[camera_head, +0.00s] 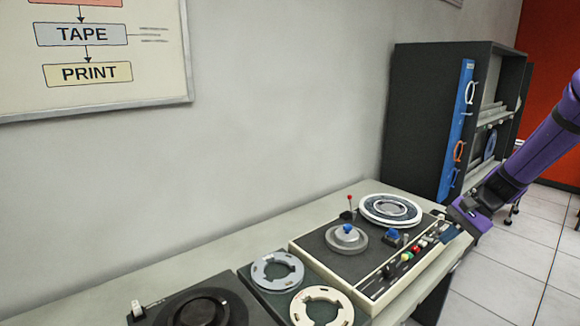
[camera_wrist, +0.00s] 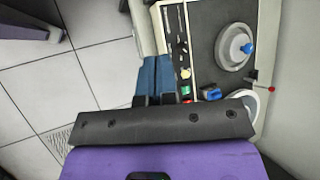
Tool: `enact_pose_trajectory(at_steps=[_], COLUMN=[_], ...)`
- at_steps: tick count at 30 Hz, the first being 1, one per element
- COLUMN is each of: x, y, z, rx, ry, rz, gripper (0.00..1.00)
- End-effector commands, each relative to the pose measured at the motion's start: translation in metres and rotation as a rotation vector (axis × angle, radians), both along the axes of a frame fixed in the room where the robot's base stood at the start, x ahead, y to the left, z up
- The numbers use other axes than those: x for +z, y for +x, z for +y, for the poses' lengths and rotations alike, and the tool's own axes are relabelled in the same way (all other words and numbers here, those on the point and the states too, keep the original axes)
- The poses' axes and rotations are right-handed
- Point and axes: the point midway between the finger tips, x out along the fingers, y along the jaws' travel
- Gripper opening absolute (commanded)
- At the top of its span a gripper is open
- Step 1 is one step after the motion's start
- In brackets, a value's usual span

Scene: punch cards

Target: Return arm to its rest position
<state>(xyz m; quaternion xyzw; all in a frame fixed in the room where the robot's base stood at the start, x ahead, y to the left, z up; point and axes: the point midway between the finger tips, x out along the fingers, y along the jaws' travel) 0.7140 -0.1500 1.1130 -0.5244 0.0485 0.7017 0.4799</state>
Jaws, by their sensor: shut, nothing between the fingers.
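My purple arm (camera_head: 538,140) reaches in from the right edge in the head view. My gripper (camera_head: 451,233) is shut and empty, with its fingers by the right end of the tape machine's (camera_head: 318,244) row of buttons. In the wrist view my gripper (camera_wrist: 154,98) shows two blue fingers pressed together, with nothing between them. The fingers overlap the machine's front edge in that view, and I cannot tell whether they touch it.
The machine carries a grey hub with a blue knob (camera_head: 347,229), a reel (camera_head: 390,208) and a red-tipped lever (camera_head: 349,197). Reels (camera_head: 277,270) lie left on the table. A dark cabinet (camera_head: 420,110) stands behind. Tiled floor (camera_head: 520,260) is open at right.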

Motion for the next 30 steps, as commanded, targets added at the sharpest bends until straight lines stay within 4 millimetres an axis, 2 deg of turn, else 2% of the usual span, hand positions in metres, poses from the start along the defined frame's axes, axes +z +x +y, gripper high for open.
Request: enact_pose_trajectory(at_steps=[1,3,15,24,30], x=[0.016,0.033,0.117,0.164,0.185], y=[-0.008,-0.018,-0.090,-0.155,-0.200], z=[0.008,0.016,0.057,0.077,0.084], rx=[0.033,0.076,0.292,0.428,0.503], ry=[-0.039,-0.088,-0.351,-0.528,-0.634], rz=[-0.022,-0.047,-0.213,-0.356,-0.462], gripper=[0.00,0.00,0.00,0.00,0.00])
